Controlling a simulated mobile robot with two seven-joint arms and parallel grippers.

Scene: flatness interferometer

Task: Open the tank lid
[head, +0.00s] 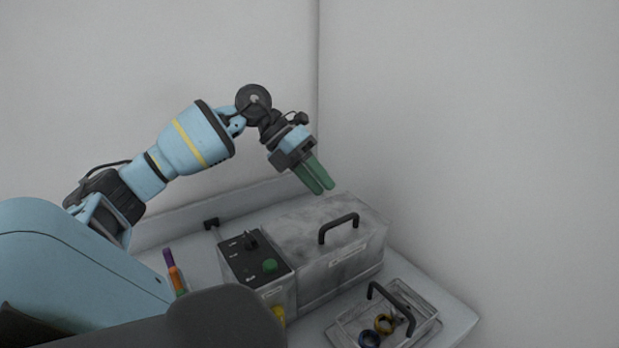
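The tank (340,275) is a grey, mottled box on the bench, with its lid (299,225) lying closed on top. A black bar handle (338,228) stands on the lid, and a pale label sits on its front part. My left gripper (324,189) has green fingers that point down and to the right, above the back of the lid. The fingers lie close together with nothing between them, apart from the handle. My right gripper is not in view.
A tray (425,318) with a black handle and ring-shaped parts stands at the front right. Coloured pens (174,272) are at left. Walls close off the back and right.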

